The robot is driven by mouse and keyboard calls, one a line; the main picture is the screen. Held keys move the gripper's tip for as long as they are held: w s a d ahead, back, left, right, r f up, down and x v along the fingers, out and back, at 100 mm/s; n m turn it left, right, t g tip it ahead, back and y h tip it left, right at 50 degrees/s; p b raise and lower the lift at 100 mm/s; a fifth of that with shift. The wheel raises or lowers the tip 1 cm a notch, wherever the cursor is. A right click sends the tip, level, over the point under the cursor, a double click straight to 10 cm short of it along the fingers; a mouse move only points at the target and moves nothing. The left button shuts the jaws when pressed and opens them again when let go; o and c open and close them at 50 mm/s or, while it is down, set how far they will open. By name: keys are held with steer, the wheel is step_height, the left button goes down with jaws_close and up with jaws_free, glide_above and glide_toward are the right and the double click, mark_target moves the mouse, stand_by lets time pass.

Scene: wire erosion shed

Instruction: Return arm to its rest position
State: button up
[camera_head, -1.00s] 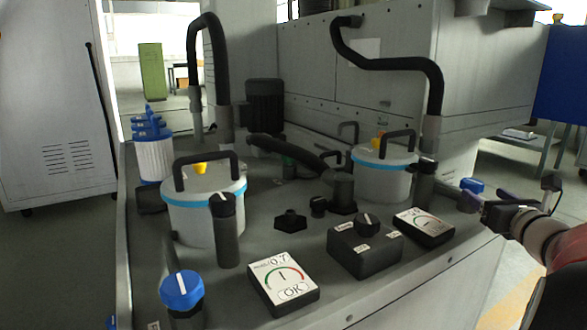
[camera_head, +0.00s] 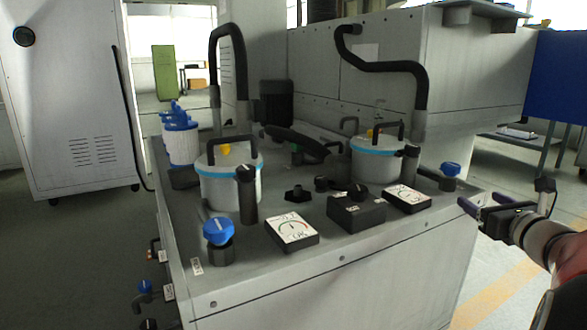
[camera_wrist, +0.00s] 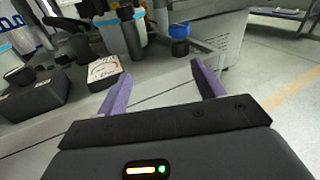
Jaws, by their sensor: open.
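My gripper (camera_head: 472,203) is at the right in the head view, just off the right front edge of the grey machine top (camera_head: 310,255). Its purple fingers are apart and empty, pointing left toward the bench. In the wrist view my gripper (camera_wrist: 162,85) shows both fingers spread with nothing between them. Beyond them are a blue-topped knob (camera_wrist: 179,32) and a gauge card block (camera_wrist: 104,70). The blue knob by the right edge (camera_head: 450,170) is close to my fingertips but apart from them in the head view.
Two lidded white pots, (camera_head: 231,185) and (camera_head: 377,165), stand on the machine top with gauge blocks (camera_head: 291,231) and a black switch box (camera_head: 356,210). A front blue knob (camera_head: 218,232) stands near the left corner. Open floor (camera_head: 535,260) lies to the right.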

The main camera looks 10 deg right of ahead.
steer(key=s+a+n+g+y+p, duration=0.25)
steer(key=a+n, duration=0.55)
steer(key=a, duration=0.4)
steer(key=s+a+n+g+y+p, duration=0.2)
steer(key=a+n+g+y, duration=0.15)
steer(key=a+n, duration=0.6)
steer(key=s+a+f+n+g+h+p, duration=0.1)
steer(key=s+a+n+g+h+p, duration=0.1)
steer(key=s+n, duration=0.7)
steer(key=s+a+f+n+g+h+p, duration=0.2)
steer(key=s+a+n+g+h+p, duration=0.1)
steer(key=s+a+n, duration=0.4)
steer(key=shift+s+f+n+g+h+p, duration=0.3)
steer(key=shift+s+n+g+p, duration=0.1)
steer(key=shift+s+n+p, duration=0.55)
